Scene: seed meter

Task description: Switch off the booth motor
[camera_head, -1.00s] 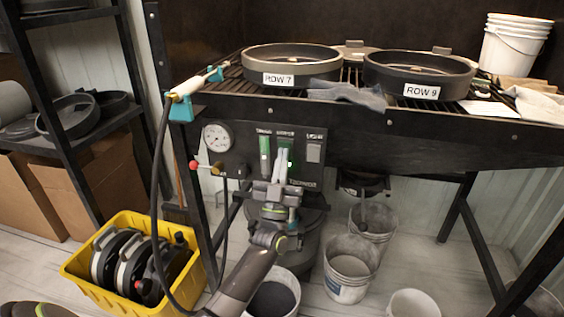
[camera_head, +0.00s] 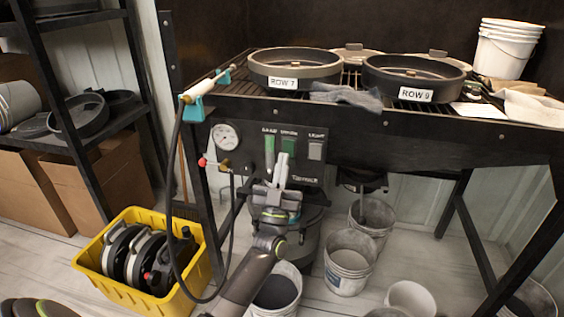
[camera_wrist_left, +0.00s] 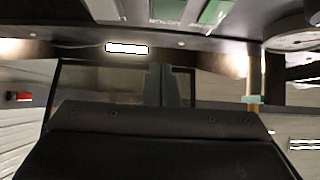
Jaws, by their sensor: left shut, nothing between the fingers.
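The dark control panel (camera_head: 252,165) under the front rail of the booth table has a row of switches. The left switch (camera_head: 269,151) is green. The middle switch (camera_head: 288,144) is green at its top, its lower part hidden by my fingers. The right switch (camera_head: 315,151) is grey, under a label that seems to read LIGHT. My left gripper (camera_head: 281,163) is shut and empty, pointing up in front of the middle switch. I cannot tell whether it touches it. My right gripper is out of view.
A gauge (camera_head: 226,137) and a red-knobbed valve (camera_head: 212,164) sit left of the switches. A black hose (camera_head: 171,190) hangs beside them. A yellow crate (camera_head: 118,284) and several buckets, including a white one (camera_head: 349,264), stand on the floor. Round pans (camera_head: 294,70) rest on the grate.

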